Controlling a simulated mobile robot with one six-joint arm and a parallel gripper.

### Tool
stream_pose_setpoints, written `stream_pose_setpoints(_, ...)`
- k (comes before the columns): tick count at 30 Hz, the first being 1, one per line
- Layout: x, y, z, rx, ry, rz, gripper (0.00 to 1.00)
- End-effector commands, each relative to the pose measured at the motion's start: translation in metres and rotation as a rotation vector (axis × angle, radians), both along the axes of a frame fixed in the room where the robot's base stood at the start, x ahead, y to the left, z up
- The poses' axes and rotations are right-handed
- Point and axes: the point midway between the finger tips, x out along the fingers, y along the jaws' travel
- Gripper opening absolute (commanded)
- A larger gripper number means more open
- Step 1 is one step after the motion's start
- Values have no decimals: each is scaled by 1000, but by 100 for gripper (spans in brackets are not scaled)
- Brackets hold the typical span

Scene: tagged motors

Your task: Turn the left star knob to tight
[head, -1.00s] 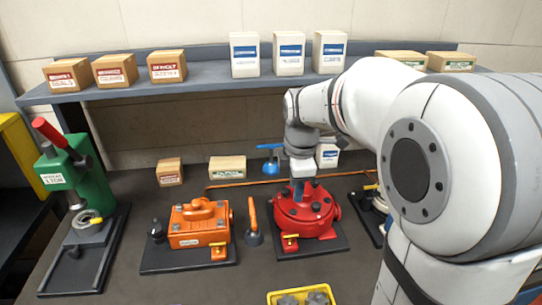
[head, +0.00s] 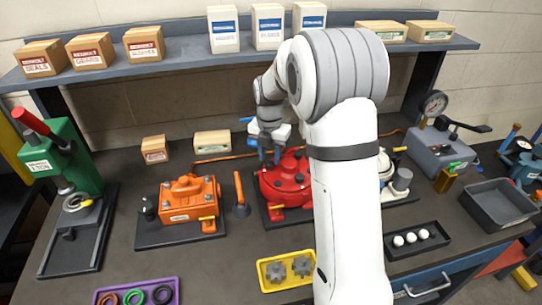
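Two grey star-shaped pieces sit side by side on a yellow tray or plate (head: 287,285) at the front middle of the bench. The left star-shaped piece (head: 274,271) and the right one (head: 303,265) look alike. Any tight marking is too small to read. My gripper (head: 269,158) is above the back of the red round motor (head: 285,186), well behind the star pieces and apart from them. It is small and partly hidden by my arm, so its opening is unclear.
An orange motor (head: 188,199) and a green press (head: 62,150) stand left. A purple tray of rings (head: 170,283) lies front left. A black tray of white balls (head: 400,252) and a grey bin (head: 500,205) are right. Bare bench surrounds the yellow tray.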

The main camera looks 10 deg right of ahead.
Motion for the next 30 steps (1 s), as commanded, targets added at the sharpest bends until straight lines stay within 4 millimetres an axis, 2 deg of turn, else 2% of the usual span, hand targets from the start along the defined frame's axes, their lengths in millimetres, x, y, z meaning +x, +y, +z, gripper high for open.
stream_pose_setpoints(6,0,0,-15,1,1,-1,34)
stream_pose_setpoints(13,0,-1,-16,0,0,-2,34)
stream_pose_setpoints(25,0,-1,-16,0,0,-3,2)
stream_pose_setpoints(26,0,-6,-16,0,0,-6,2)
stream_pose_setpoints(30,0,-2,-16,0,0,-11,2)
